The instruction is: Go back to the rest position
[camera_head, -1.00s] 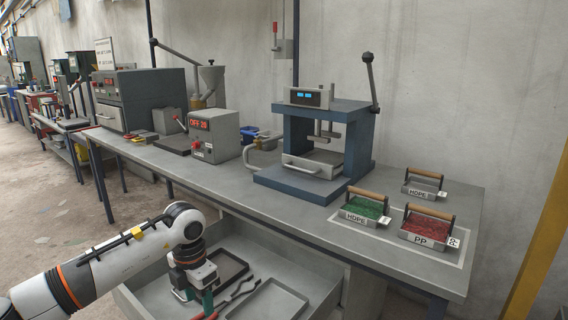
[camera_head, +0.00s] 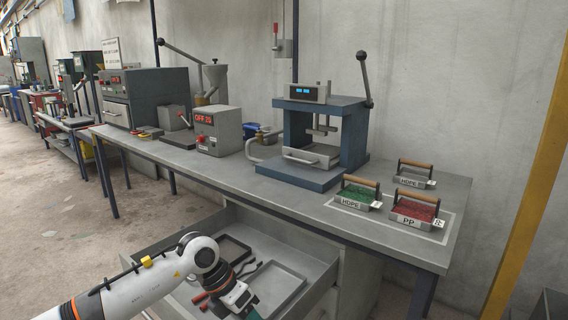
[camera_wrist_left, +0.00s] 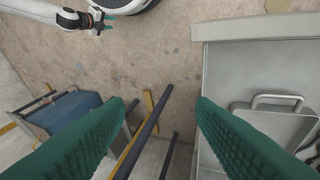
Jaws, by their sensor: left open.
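My left gripper (camera_head: 243,303) is low in the head view, over the front of the open grey drawer (camera_head: 190,226), near its trays. In the left wrist view its two green fingers (camera_wrist_left: 158,110) stand wide apart with nothing between them. A white arm with an orange band enters at the top left of the left wrist view; it looks like my right arm. Its small dark gripper (camera_wrist_left: 101,20) has green tips, and I cannot tell whether its jaws are apart.
The drawer holds a dark tray (camera_head: 278,288) and red-handled tools. On the workbench (camera_head: 300,212) stand a blue press (camera_head: 345,150), a controller box (camera_head: 225,130), and HDPE and PP trays (camera_head: 417,213) at the right. A yellow post (camera_head: 527,190) rises at right. Bare floor lies at left.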

